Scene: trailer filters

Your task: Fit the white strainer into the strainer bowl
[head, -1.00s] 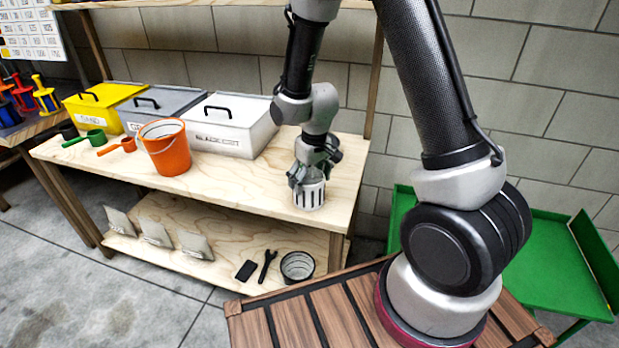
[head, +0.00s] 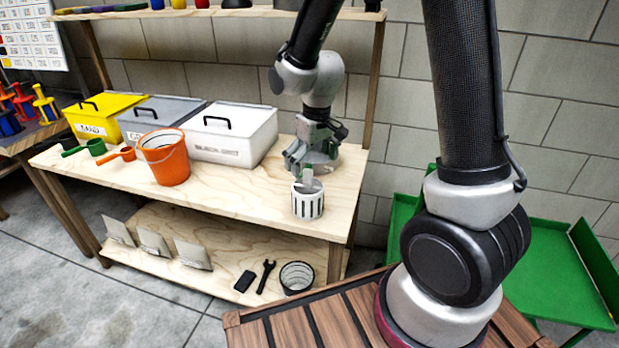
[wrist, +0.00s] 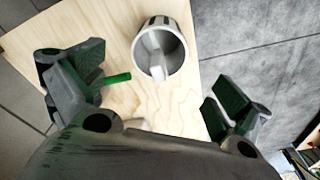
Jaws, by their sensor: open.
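The white slotted strainer (head: 308,204) stands upright near the right front of the wooden bench top. In the wrist view the strainer (wrist: 176,54) shows its open top and a pale upright grip inside it. My gripper (head: 307,174) is above and behind the strainer, apart from it, with nothing between its fingers. In the wrist view my gripper (wrist: 153,95) has its jaws wide apart. A grey rounded body (head: 325,158), perhaps the strainer bowl, is partly hidden behind my gripper. A thin green bar (wrist: 117,79) shows beside the left finger.
An orange bucket (head: 165,165), a white lidded bin (head: 232,140), a grey bin (head: 150,118) and a yellow bin (head: 95,118) stand to the left. A black-rimmed basket (head: 297,279) is on the lower shelf. The bench front between bucket and strainer is clear.

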